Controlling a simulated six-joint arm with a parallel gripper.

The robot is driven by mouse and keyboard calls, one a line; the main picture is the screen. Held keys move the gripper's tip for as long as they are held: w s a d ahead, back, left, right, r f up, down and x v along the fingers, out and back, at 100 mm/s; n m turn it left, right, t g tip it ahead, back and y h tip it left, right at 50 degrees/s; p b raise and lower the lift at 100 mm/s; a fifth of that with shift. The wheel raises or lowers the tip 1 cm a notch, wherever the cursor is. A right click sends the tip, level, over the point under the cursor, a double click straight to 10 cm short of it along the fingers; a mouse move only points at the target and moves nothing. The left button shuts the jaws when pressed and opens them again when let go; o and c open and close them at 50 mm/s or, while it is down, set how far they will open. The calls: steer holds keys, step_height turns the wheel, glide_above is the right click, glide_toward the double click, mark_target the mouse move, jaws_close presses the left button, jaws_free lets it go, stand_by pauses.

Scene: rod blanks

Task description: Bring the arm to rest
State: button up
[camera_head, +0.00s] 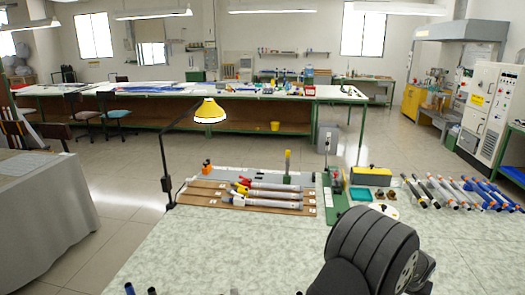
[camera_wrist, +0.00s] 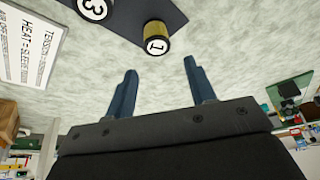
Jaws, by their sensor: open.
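My gripper (camera_wrist: 159,66) shows in the wrist view with its two blue fingers spread apart and nothing between them. Pale speckled table surface (camera_wrist: 225,85) lies beyond the fingers. My dark grey arm fills the lower right of the head view, and I cannot make out the gripper there. A yellow-rimmed round piece marked 1 (camera_wrist: 156,38) lies just beyond the fingers in the wrist view, apart from them. It sits at the edge of a dark strip (camera_wrist: 125,14) that also bears a round 3 label (camera_wrist: 94,9).
Rods with red and yellow ends (camera_head: 270,194) lie on brown boards by a yellow lamp (camera_head: 210,112). Several black, white and blue rods (camera_head: 470,192) lie at the right. A teal tray (camera_head: 361,194) is between. The table's front left is mostly clear. A printed sign (camera_wrist: 30,45) shows in the wrist view.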

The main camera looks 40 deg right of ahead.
steer(key=s+a+r, duration=0.5)
steer(key=s+r, duration=0.2)
steer(key=s, duration=0.4)
steer(key=w+a+m+g, duration=0.1)
steer(key=w+a+m, duration=0.1)
steer(key=a, duration=1)
steer(key=w+a+r+m+g, duration=0.1)
steer(key=w+a+m, duration=0.1)
steer(key=a, duration=1.1)
steer(key=shift+w+m, duration=0.3)
steer(key=shift+w, duration=0.2)
steer(key=shift+a, duration=0.1)
